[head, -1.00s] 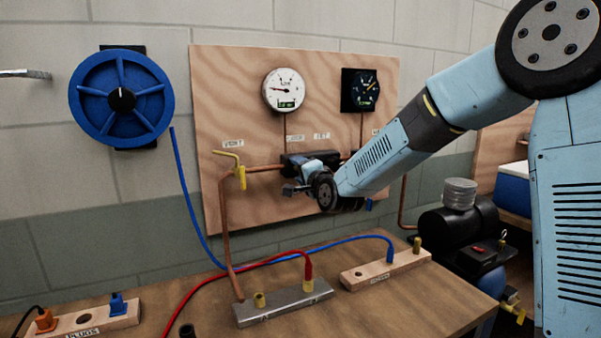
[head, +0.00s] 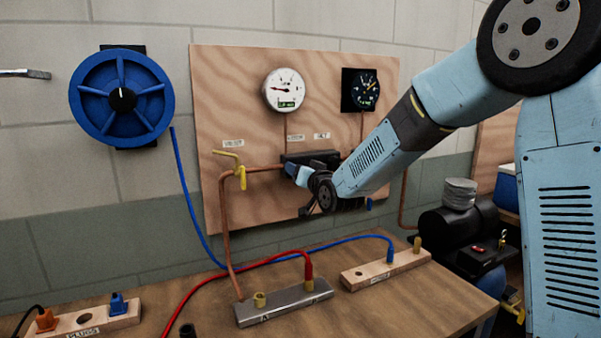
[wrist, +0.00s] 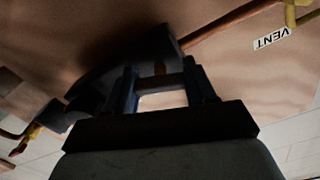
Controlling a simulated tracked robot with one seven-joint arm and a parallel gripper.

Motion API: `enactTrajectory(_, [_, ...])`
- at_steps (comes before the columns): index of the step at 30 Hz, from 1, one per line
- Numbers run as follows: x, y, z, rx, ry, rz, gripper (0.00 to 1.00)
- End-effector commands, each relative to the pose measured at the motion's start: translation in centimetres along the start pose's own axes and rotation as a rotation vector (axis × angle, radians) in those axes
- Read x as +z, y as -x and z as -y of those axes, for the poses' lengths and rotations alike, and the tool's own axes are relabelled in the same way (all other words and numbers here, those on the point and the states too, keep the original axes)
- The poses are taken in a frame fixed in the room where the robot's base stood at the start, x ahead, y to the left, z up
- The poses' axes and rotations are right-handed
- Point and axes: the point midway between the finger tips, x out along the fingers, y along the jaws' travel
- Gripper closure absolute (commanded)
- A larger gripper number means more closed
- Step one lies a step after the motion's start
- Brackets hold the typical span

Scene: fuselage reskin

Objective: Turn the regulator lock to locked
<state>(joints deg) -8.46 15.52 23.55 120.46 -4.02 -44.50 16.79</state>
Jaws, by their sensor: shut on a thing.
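The regulator (head: 313,158) is a dark block on the copper pipe in the middle of the wooden panel. My gripper (wrist: 165,78) is up against the regulator, which shows in the wrist view as a dark shape (wrist: 115,68) beyond the fingers. The two fingers stand a little apart, shut on a small part at the regulator, taken to be its lock. The fingers and shadow hide most of that part, so its lock position cannot be read. In the head view my wrist covers the regulator's lower front.
A white gauge (head: 284,90) and a black gauge (head: 360,90) hang above. A yellow vent valve (head: 240,172) is left of the regulator, on the copper pipe (head: 225,220). Below, the bench (head: 370,308) carries a metal manifold (head: 285,302), wooden plug blocks and hoses.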

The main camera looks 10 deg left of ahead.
Motion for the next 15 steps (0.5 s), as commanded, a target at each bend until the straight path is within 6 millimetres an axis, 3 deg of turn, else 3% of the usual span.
enactTrajectory(15, [0.41, 0.07, -0.23, 0.003, 0.314, 0.009, 0.75])
